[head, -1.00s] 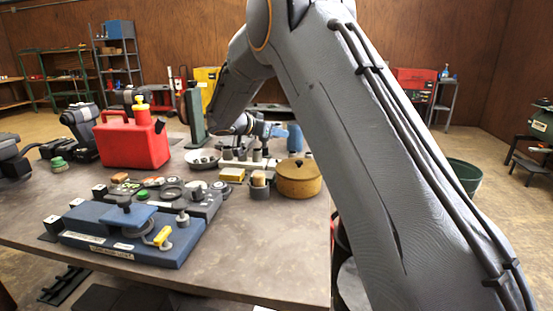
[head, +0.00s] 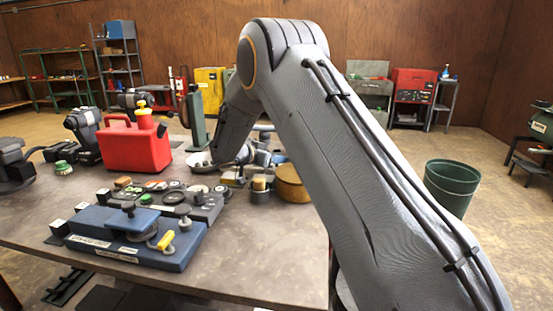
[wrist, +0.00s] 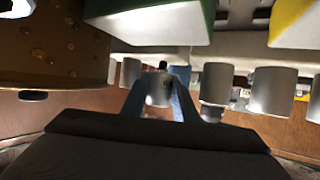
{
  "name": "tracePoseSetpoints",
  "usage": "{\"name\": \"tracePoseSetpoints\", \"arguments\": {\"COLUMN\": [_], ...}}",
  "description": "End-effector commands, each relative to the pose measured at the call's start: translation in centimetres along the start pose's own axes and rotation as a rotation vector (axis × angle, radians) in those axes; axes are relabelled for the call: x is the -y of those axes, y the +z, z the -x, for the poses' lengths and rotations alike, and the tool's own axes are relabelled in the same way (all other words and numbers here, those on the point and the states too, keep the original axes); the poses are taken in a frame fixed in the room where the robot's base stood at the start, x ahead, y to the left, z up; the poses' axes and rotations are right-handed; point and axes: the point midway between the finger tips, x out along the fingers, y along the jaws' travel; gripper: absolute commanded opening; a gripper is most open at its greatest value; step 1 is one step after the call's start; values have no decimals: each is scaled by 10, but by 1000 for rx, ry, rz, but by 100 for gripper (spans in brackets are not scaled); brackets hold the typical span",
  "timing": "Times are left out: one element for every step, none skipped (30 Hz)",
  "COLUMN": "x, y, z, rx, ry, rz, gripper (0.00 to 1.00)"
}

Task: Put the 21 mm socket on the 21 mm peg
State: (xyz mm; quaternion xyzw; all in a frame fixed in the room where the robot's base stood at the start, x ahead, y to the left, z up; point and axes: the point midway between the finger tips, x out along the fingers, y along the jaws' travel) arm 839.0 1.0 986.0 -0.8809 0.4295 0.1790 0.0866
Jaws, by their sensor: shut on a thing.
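In the wrist view my gripper (wrist: 159,95) is shut on a grey metal socket (wrist: 158,88), held between its two blue fingers. The socket has a dark mark that I cannot read. A small dark tip (wrist: 162,65) shows just above it; I cannot tell whether this is a peg. Other grey sockets stand close by, one on the left (wrist: 130,72) and two on the right (wrist: 217,84) (wrist: 271,91). I cannot read their sizes or make out the 21 mm peg.
A round tan pot (head: 292,184) stands right of the work area, beside a small dark cup (head: 260,195). Bare tabletop lies in front.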

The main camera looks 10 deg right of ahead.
Motion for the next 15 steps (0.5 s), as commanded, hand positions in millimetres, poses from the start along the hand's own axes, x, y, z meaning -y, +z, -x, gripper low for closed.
{"name": "tracePoseSetpoints", "arguments": {"x": [0, 0, 0, 0, 0, 0, 0, 0, 0, 0, 0, 0, 0, 0, 0], "y": [2, 2, 3, 4, 4, 5, 5, 6, 6, 7, 7, 8, 8, 8, 9], "z": [-1, -1, -1, -2, -2, -2, -2, -2, -3, -3, -3, -3, -3, -4, -4], "rx": [0, 0, 0, 0, 0, 0, 0, 0, 0, 0, 0, 0, 0, 0, 0], "ry": [0, 0, 0, 0, 0, 0, 0, 0, 0, 0, 0, 0, 0, 0, 0], "rz": [0, 0, 0, 0, 0, 1, 1, 1, 1, 1, 1, 1, 1, 1, 1], "gripper": [0, 0, 0, 0, 0, 0, 0, 0, 0, 0, 0, 0, 0, 0, 0]}}
